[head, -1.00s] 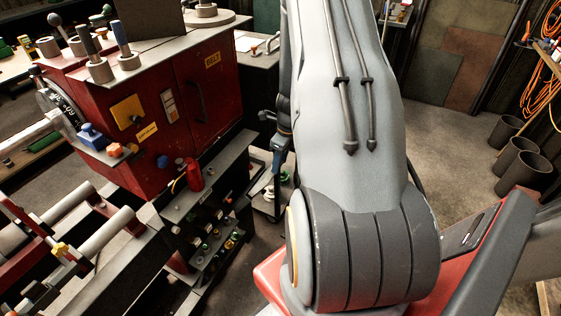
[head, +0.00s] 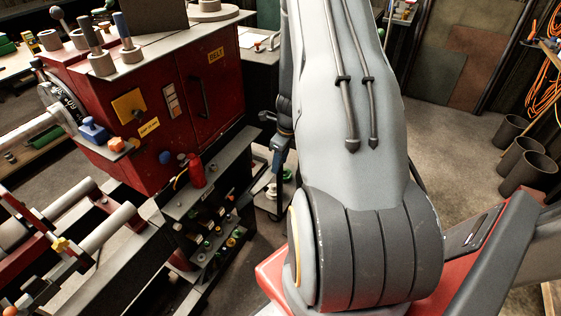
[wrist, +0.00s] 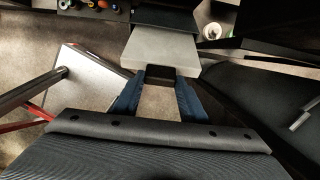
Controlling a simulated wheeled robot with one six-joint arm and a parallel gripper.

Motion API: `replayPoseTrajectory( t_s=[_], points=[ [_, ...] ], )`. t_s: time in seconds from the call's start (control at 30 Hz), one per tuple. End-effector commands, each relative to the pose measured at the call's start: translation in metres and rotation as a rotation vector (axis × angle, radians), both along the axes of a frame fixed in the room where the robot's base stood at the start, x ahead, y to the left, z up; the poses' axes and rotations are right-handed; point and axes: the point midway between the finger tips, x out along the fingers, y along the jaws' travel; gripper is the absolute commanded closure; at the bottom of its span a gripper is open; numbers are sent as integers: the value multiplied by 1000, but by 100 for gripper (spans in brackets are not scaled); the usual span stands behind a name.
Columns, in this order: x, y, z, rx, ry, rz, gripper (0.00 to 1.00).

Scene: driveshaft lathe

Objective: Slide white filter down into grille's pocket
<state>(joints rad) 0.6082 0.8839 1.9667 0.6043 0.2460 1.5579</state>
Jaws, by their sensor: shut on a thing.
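The white filter (wrist: 162,50) is a pale flat slab in the upper middle of the wrist view. My gripper (wrist: 161,76) has blue fingers, shut on a dark tab at the filter's near edge. The filter extends away from the fingers towards a grey plate-like part (wrist: 168,15) at the top; I cannot tell whether they touch. I cannot clearly make out the grille or its pocket. In the head view my gripper (head: 279,150) shows partly, left of my large arm link, and the filter is not clearly visible there.
The red lathe headstock (head: 150,95) stands at left, with a dark control cabinet (head: 205,225) carrying several knobs and a red bottle (head: 196,172). Several dark bins (head: 525,170) stand at right. A light-topped box (wrist: 95,78) lies left of the fingers in the wrist view.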

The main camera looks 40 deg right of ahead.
Motion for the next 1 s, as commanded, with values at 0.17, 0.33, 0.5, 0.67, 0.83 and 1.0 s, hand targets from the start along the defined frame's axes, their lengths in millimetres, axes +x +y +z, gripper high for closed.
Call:
replayPoseTrajectory(
  t_s=[0.17, 0.33, 0.5, 0.67, 0.83, 1.0],
  points=[
    [2, 1, -4, 0, 0, 0, 97],
    [4, 1, -7, -1, 0, 0, 97],
    [6, 2, -10, -1, 0, 0, 97],
    [8, 3, -13, 0, 0, 0, 97],
    [10, 4, -17, 0, 0, 0, 97],
    [12, 5, -20, 0, 0, 0, 97]
  ],
)
